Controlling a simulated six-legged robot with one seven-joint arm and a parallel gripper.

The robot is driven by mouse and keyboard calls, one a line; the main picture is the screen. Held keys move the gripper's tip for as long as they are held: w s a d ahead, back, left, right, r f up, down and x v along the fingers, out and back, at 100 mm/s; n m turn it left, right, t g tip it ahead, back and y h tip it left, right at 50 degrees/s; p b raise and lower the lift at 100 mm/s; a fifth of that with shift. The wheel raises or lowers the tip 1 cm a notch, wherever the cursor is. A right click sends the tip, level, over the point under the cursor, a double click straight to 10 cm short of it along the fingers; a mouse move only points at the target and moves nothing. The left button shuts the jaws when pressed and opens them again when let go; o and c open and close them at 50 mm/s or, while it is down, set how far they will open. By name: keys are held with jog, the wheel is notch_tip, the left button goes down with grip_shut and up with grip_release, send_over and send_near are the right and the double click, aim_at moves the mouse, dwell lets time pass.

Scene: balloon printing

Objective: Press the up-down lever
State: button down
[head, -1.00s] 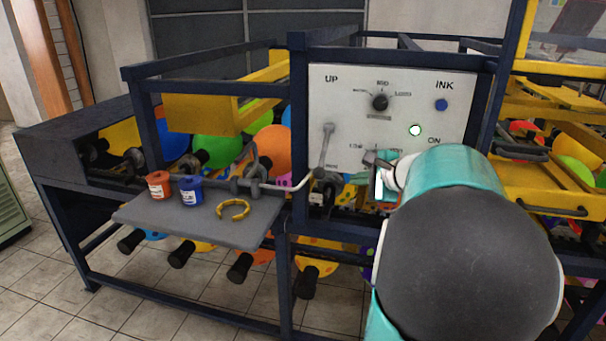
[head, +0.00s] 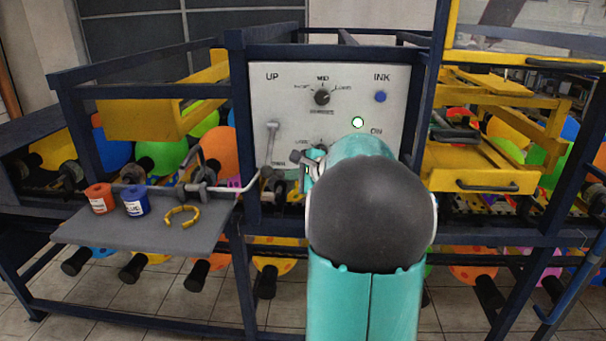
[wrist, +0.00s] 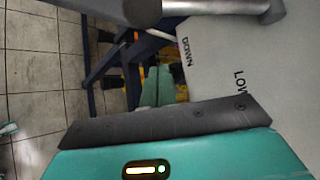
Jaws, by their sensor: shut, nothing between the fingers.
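The up-down lever (head: 269,145) is a grey bar with a rounded upper end, on the left side of the white control panel (head: 290,100). It stands nearly upright, its upper end below the UP label and its dark joint at the bottom. In the wrist view, a grey bar that looks like this lever (wrist: 215,5) crosses the top edge, near the DOWN label. My gripper (head: 302,158) is shut and empty, just right of the lever in the head view and apart from it. My arm partly hides it. Its fingertips are not clear in the wrist view.
Dark frame posts flank the panel.

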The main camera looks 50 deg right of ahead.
aim_at(270, 150)
jog(key=a, duration=0.1)
jog(key=w+a, duration=0.1)
jog(key=a+r, duration=0.1)
jog(key=shift+w+a+r, duration=0.1)
jog(key=shift+w, duration=0.15)
jog(key=shift+r, duration=0.15)
